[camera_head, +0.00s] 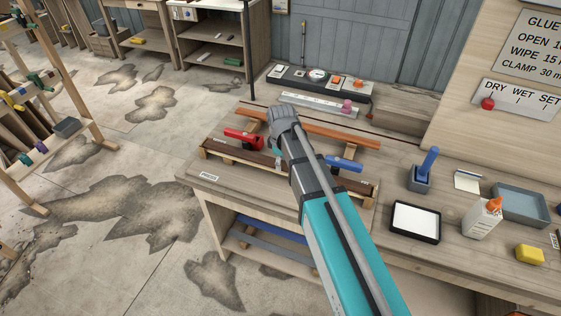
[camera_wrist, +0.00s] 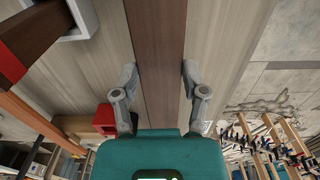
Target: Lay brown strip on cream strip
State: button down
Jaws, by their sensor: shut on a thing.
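My gripper (camera_wrist: 160,75) has its two grey fingers on either side of a long dark brown strip (camera_wrist: 158,35), which runs away between them in the wrist view. In the head view the brown strip (camera_head: 238,152) lies lengthwise along the front of the wooden fixture on the bench. My arm covers its middle and hides my fingertips. Whether the strip touches what is below it is not clear. I cannot pick out a cream strip with certainty; pale wood shows along the fixture's front edge.
A red clamp (camera_head: 242,138) and a blue clamp (camera_head: 343,163) stand on the fixture. An orange-brown bar (camera_head: 335,132) lies behind. A black-rimmed tray (camera_head: 415,222), glue bottle (camera_head: 484,218), yellow block (camera_head: 529,254) and grey tray (camera_head: 520,205) stand at right.

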jog(key=shift+f+b, duration=0.3)
dwell(0.5)
jog(key=shift+c, duration=0.2)
grip_release()
jog(key=shift+o, duration=0.2)
jog(key=shift+r, duration=0.15)
jog(key=shift+r+p, duration=3.9)
jog(key=shift+p, duration=0.15)
jog(key=shift+s, duration=0.1)
jog(key=s+d+m, duration=0.6)
jog(key=d+m, duration=0.1)
jog(key=d, duration=0.2)
jog(key=s+d+m, duration=0.7)
jog(key=d, duration=0.3)
